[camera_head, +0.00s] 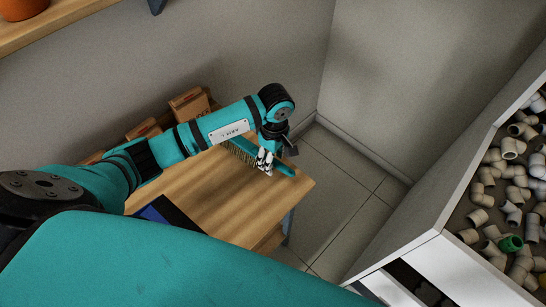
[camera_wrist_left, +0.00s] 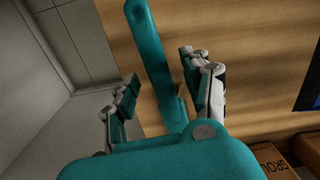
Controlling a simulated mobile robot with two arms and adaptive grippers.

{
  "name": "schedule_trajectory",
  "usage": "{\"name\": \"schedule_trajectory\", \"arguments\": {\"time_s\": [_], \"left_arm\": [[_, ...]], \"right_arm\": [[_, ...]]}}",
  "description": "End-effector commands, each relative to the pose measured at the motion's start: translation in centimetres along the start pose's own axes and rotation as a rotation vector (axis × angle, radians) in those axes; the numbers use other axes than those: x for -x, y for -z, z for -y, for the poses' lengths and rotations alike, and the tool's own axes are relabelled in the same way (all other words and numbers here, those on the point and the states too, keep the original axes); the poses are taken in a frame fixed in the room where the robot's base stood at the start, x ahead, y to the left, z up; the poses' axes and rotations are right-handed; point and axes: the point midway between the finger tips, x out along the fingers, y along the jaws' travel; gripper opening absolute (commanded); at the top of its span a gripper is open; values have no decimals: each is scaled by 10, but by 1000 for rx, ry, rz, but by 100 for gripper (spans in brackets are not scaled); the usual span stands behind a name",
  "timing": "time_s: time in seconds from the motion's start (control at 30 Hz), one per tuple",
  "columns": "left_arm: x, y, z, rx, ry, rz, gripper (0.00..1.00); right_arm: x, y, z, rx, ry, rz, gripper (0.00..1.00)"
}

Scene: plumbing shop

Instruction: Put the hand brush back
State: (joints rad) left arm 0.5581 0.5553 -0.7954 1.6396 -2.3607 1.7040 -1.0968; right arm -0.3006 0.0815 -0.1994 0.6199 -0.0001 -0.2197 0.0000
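The hand brush (camera_head: 285,170) has a teal handle and pale bristles, and it is over the wooden table (camera_head: 225,205) near its right end. Its handle also shows in the left wrist view (camera_wrist_left: 150,45). My left gripper (camera_head: 265,160) is at the brush, with a finger on each side of the handle in the left wrist view (camera_wrist_left: 158,68). The fingers look spread, with a visible gap between the left finger and the handle. The palm hides part of the brush. I cannot tell whether the brush touches the table. My right gripper is out of view.
Several brown boxes (camera_head: 188,104) stand along the table's back edge by the wall. A dark blue flat item (camera_head: 160,212) lies at the table's front. A white cabinet (camera_head: 440,255) with a bin of pipe fittings (camera_head: 510,190) stands at right. Tiled floor lies between.

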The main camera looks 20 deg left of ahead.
Motion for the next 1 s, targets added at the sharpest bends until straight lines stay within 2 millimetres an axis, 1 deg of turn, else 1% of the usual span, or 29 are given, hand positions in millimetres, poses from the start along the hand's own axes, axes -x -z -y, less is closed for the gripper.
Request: {"name": "schedule_trajectory", "arguments": {"time_s": [0.17, 0.27, 0.37, 0.6, 0.7, 0.83, 1.0], "left_arm": [[0, 0, 0, 0, 1, 0, 49], [7, 0, 0, 0, -2, -1, 49], [22, 1, -1, -2, -4, -2, 49], [74, 1, -1, -2, -6, -2, 49], [93, 1, -1, -2, -4, -1, 49], [110, 0, -1, 0, -2, -1, 49], [120, 0, 0, 0, 0, -1, 49]], "right_arm": [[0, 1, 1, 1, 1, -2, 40], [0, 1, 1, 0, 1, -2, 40], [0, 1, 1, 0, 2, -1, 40], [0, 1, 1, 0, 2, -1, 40], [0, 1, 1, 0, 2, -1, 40], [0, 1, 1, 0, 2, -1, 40], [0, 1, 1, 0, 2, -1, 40]]}}
